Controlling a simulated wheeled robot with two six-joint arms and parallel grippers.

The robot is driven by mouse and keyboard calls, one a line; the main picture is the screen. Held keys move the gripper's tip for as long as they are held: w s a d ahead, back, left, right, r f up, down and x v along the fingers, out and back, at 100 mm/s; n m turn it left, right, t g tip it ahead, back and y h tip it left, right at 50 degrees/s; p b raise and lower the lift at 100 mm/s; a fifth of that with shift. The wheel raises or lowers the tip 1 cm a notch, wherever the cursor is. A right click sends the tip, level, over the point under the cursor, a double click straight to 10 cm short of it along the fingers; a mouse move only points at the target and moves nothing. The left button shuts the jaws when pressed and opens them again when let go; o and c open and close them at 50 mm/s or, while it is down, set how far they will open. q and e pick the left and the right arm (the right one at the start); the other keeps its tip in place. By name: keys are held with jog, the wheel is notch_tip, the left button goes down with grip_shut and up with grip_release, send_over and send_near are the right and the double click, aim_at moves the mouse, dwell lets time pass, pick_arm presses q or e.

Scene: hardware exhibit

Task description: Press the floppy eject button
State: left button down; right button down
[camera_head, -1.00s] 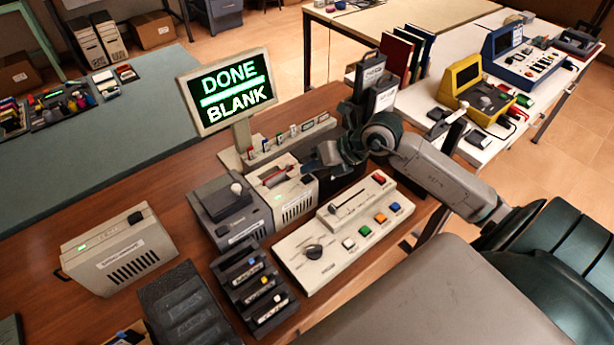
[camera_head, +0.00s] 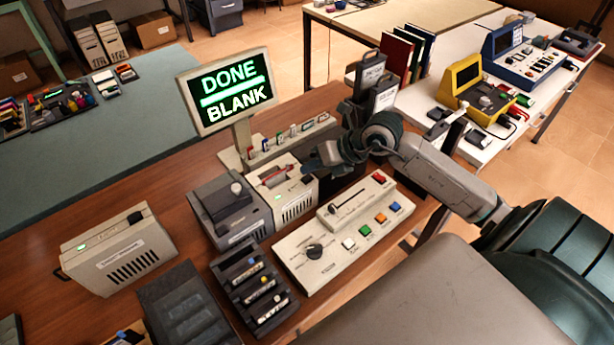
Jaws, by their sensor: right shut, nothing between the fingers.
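A beige drive box (camera_head: 291,205) with a vented front stands mid-table, with a reddish item (camera_head: 275,175) in its top. I take it to be the floppy drive. My right gripper (camera_head: 309,165) is shut and empty, with its tips just above the box's back right corner. A small red spot (camera_head: 307,179) shows on the box just below the tips; it may be the eject button. I cannot tell whether the tips touch it. A screen (camera_head: 226,91) behind reads "DONE" and "BLANK". My left gripper is out of view.
A dark grey drive box (camera_head: 229,209) stands against the beige one on the left. A control panel (camera_head: 311,273) with coloured buttons and a slider lies in front. A row of small coloured items (camera_head: 293,131) stands behind. Bare wood (camera_head: 140,195) lies to the left.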

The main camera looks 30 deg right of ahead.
jog(key=shift+f+b, duration=0.3)
jog(key=shift+f, duration=0.1)
jog(key=shift+f+b, duration=0.35)
jog(key=shift+f, duration=0.05)
dwell(0.4)
jog(key=shift+r, duration=0.15)
jog(key=shift+r+p, duration=0.6)
jog(key=shift+r, duration=0.15)
notch_tip(320, 180, up, 5)
jog(key=p, duration=0.3)
dwell(0.4)
jog(key=shift+f, duration=0.1)
dwell(0.7)
